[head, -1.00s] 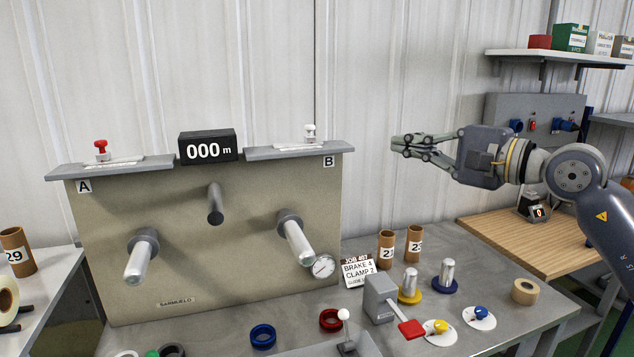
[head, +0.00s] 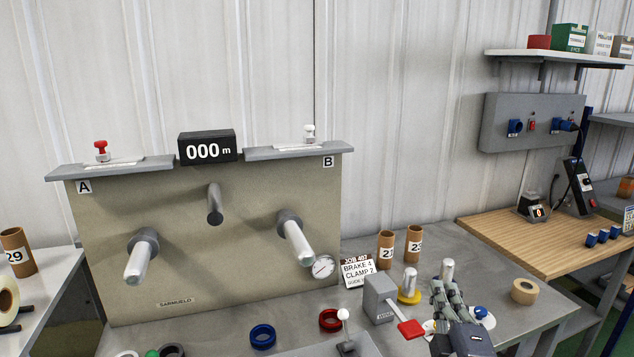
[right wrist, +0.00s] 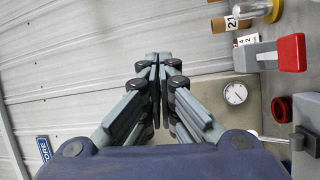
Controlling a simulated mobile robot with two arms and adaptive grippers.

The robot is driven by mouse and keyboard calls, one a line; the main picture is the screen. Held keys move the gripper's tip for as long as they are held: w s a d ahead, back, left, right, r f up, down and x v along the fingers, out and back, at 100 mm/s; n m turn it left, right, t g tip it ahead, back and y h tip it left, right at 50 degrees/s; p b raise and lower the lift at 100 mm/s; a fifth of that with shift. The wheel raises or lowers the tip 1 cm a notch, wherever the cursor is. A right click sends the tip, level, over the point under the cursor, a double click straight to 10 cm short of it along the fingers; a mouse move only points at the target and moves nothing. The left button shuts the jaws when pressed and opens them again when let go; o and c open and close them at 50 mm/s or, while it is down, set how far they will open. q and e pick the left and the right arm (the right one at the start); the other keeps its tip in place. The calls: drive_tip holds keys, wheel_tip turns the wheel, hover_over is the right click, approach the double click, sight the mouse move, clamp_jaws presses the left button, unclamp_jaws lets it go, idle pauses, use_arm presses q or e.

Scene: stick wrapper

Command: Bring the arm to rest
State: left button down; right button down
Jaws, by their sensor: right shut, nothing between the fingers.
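My right gripper (head: 446,288) is low at the front right of the grey bench, in front of the rear metal post and beside the yellow-based post (head: 409,285). Its fingers are shut with nothing between them. In the right wrist view the closed fingers (right wrist: 154,62) point away, with the wall, gauge (right wrist: 235,94) and red lever handle (right wrist: 291,52) beyond. My palm partly hides the white discs with the yellow and blue knobs (head: 481,313). I cannot tell whether the gripper touches the bench. My left gripper is not in view.
The winding machine (head: 170,220) stands left with two lower rollers and a "000 m" display (head: 208,147). A clamp block (head: 380,298) with a red handle, a tape roll (head: 524,291) and cardboard tubes (head: 386,250) share the bench. The space above the bench's right side is clear.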

drive_tip(key=s+d+f+m+g+h, duration=0.1)
drive_tip(key=s+f+m+g, duration=0.45)
drive_tip(key=f, duration=0.75)
drive_tip(key=s+a+f+m+g+y, duration=0.1)
drive_tip(key=s+f+m+g, duration=0.2)
drive_tip(key=s+f, duration=0.4)
drive_tip(key=s+a+f+m+g+y, duration=0.15)
drive_tip(key=s+f+g, duration=0.25)
drive_tip(key=s, duration=0.6)
drive_tip(key=s+a+f+m+g, duration=0.1)
drive_tip(key=s+f+m+g, duration=0.2)
drive_tip(key=s+f, duration=0.4)
drive_tip(key=s+f+g, duration=0.1)
drive_tip(key=s+f, duration=0.1)
drive_tip(key=f, duration=1.1)
drive_tip(key=s+f+g, duration=0.1)
drive_tip(key=s+f, duration=0.1)
drive_tip(key=f, duration=1.1)
drive_tip(key=s+d+f, duration=0.2)
drive_tip(key=s+f, duration=1.3)
drive_tip(key=s, duration=0.1)
drive_tip(key=shift+d+g, duration=0.35)
drive_tip(key=shift+g, duration=0.1)
